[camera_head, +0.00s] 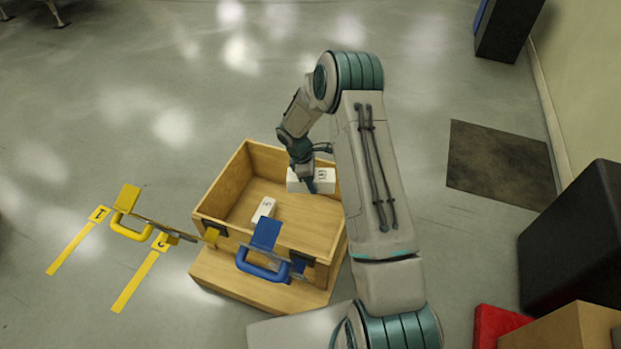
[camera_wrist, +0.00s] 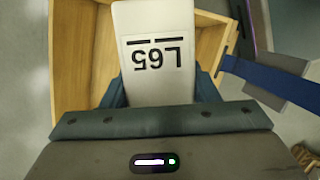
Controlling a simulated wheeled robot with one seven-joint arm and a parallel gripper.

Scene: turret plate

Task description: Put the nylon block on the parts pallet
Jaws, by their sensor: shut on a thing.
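A white block (camera_head: 324,182) with a dark label is in my gripper (camera_head: 311,184) at the right side of an open wooden box (camera_head: 215,216). In the wrist view the same block (camera_wrist: 155,20) reads "L65", upside down, and sits between the two jaws of my gripper (camera_wrist: 160,90). My gripper is shut on it. A second, smaller white block (camera_head: 264,209) lies inside the box on its floor. I cannot tell from its look which thing is the parts pallet. Whether the held block touches the box is hidden.
Yellow strips (camera_head: 135,282) mark the floor. A dark mat (camera_head: 500,165) and a black box (camera_head: 580,240) are on the right. Floor behind the box is clear.

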